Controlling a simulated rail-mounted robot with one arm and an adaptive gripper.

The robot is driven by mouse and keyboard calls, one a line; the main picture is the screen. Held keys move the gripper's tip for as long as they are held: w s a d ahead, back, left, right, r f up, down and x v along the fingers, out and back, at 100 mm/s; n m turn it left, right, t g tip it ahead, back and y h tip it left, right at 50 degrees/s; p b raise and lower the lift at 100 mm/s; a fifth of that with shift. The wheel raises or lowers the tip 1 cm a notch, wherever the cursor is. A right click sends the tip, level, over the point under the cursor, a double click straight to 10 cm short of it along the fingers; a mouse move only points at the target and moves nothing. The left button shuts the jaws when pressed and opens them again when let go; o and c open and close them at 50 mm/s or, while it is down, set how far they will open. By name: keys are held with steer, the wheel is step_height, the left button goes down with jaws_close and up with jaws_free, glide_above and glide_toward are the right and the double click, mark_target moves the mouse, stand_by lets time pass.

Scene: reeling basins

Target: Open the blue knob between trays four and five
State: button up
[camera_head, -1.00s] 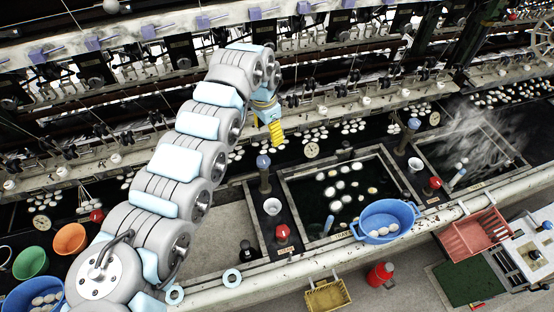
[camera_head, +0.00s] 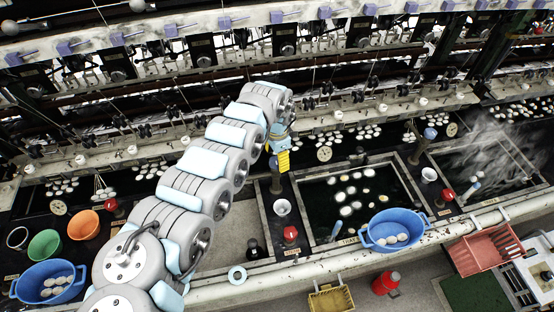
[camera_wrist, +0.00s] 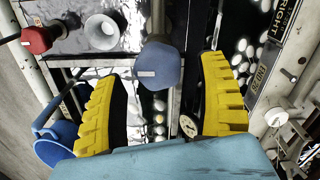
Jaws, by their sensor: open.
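A blue knob (camera_wrist: 158,65) with a pale mark on its face shows between my gripper's two yellow fingers in the wrist view. My gripper (camera_wrist: 160,72) is open, with one finger on each side of the knob; I cannot tell whether either touches it. In the head view my gripper (camera_head: 283,161) is over the knob's dark post (camera_head: 276,186), left of a dark tray (camera_head: 350,230) with pale cocoons, and hides the knob. Another blue knob (camera_head: 430,133) stands farther right.
A white cup (camera_head: 282,207) and a red knob (camera_head: 290,233) stand in front of the post. A blue basin (camera_head: 395,216) with cocoons sits on the front ledge. Steam rises at the right. Machinery lines the back.

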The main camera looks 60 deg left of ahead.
steer(key=shift+f, duration=0.75)
steer(key=c, duration=1.2)
